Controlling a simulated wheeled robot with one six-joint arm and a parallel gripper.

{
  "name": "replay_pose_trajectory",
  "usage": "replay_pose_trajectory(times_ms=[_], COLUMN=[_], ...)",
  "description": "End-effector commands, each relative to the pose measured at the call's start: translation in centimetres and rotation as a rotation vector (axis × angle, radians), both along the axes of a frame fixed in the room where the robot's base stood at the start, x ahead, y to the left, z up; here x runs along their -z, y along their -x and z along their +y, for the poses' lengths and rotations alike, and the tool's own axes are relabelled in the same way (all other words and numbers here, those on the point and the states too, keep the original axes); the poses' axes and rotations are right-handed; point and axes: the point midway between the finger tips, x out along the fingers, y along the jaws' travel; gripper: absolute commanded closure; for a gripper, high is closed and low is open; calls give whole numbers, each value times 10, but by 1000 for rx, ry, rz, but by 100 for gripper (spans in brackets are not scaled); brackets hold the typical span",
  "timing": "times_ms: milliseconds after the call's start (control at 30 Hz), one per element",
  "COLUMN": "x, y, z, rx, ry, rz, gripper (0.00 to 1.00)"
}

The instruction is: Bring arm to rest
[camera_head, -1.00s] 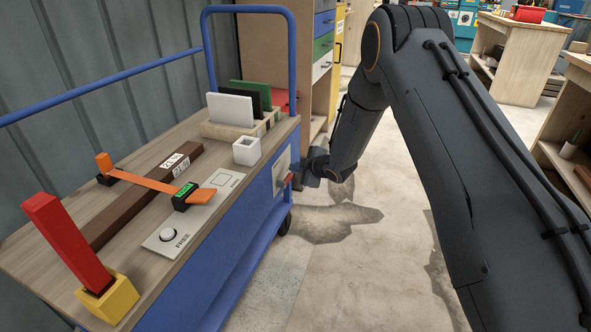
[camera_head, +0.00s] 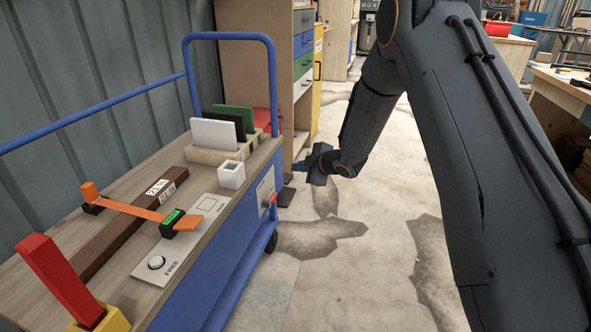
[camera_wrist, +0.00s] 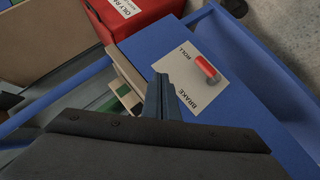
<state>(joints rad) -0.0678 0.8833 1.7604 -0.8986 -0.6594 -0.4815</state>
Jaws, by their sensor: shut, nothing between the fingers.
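My arm reaches in from the right in the head view and bends down beside the cart. My gripper (camera_head: 298,169) is at its end, off the cart's far right end, shut and empty. In the wrist view its closed fingers (camera_wrist: 165,92) point toward the cart's blue side. Just beyond them is a pale brake panel (camera_wrist: 190,82) marked ROLL and BRAKE, with a red handle (camera_wrist: 206,68). In the head view this handle (camera_head: 272,199) is on the cart's side, left of and below the gripper. The gripper looks apart from it.
The blue-framed cart (camera_head: 215,275) carries a brown bar (camera_head: 125,220), an orange strip (camera_head: 135,209), a white square cup (camera_head: 231,175), upright panels in a rack (camera_head: 213,155) and a red block (camera_head: 58,278). A red box (camera_wrist: 140,15) shows in the wrist view. Open floor (camera_head: 340,270) lies right of the cart.

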Motion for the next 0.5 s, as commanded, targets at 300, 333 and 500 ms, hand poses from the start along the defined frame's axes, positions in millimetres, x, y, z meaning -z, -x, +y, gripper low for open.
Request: replay_pose_trajectory(times_ms=[300, 333, 500], x=[-12, -18, -59], y=[2, 4, 28], z=[-3, -5, -24], rx=[40, 61, 237], ry=[7, 11, 31], rz=[20, 31, 134], gripper=[100, 100, 100])
